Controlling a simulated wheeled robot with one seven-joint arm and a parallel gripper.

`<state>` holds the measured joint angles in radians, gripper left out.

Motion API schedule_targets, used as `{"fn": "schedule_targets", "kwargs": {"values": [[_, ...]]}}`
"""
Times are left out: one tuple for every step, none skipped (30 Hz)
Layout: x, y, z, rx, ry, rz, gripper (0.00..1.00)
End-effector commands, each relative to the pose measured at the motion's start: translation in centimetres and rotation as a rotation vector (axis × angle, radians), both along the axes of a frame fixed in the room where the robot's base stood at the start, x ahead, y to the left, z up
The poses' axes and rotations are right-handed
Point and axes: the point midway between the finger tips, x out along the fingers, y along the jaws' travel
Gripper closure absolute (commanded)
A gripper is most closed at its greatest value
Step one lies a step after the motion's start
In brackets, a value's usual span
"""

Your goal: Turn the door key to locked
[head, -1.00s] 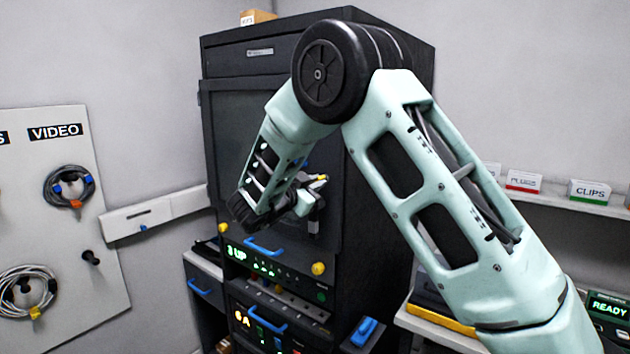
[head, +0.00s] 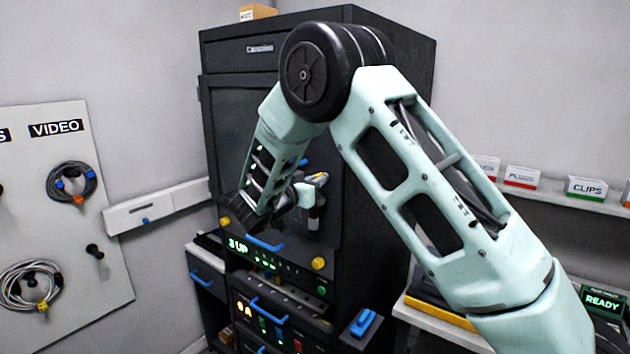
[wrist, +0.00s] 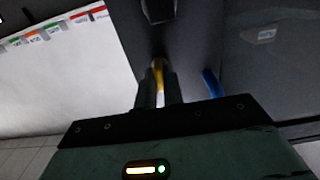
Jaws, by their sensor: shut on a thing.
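The dark cabinet (head: 350,60) stands at the centre of the head view, with its upper door (head: 230,125) closed. My gripper (head: 319,183) is at the right part of that door, partly covered by my own arm. In the wrist view my gripper (wrist: 159,92) has its two dark fingers close together on a narrow yellow key (wrist: 158,72). A bit of yellow, seemingly the key (head: 321,176), shows at the gripper in the head view. The key's far end and its lock are hidden, so I cannot read its turn angle.
A blue handle (wrist: 212,83) is just right of the fingers in the wrist view. Lit equipment panels (head: 262,258) with blue handles and yellow knobs are below the door. A pegboard with cables (head: 72,182) is at left. A shelf with labelled boxes (head: 588,188) is at right.

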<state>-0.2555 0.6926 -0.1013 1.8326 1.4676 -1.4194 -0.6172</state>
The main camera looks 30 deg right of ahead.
Motion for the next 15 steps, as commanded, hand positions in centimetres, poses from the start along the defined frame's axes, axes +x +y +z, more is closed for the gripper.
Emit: {"fn": "schedule_targets", "kwargs": {"values": [[-0.03,0.02,-0.18,-0.001,0.007,0.001,1.0],[-0.03,0.02,-0.19,-0.001,0.007,0.001,1.0],[-0.04,0.02,-0.2,-0.001,0.008,0.0,1.0],[-0.04,0.02,-0.2,-0.001,0.008,0.0,1.0],[-0.04,0.02,-0.2,-0.001,0.008,0.0,1.0],[-0.04,0.02,-0.2,-0.001,0.008,0.0,1.0],[-0.04,0.01,-0.21,-0.001,0.008,0.0,1.0],[-0.04,0.01,-0.2,-0.001,0.008,0.0,1.0],[-0.05,0.0,-0.21,-0.001,0.008,0.0,1.0],[-0.05,0.0,-0.21,-0.001,0.008,0.0,1.0],[-0.05,0.0,-0.21,-0.001,0.008,0.0,1.0],[-0.05,0.0,-0.21,-0.001,0.008,0.0,0.8],[-0.04,-0.01,-0.2,-0.001,0.007,0.0,0.71],[-0.04,0.0,-0.18,-0.001,0.007,0.0,0.69],[-0.04,0.0,-0.16,-0.001,0.007,0.0,0.69]]}}
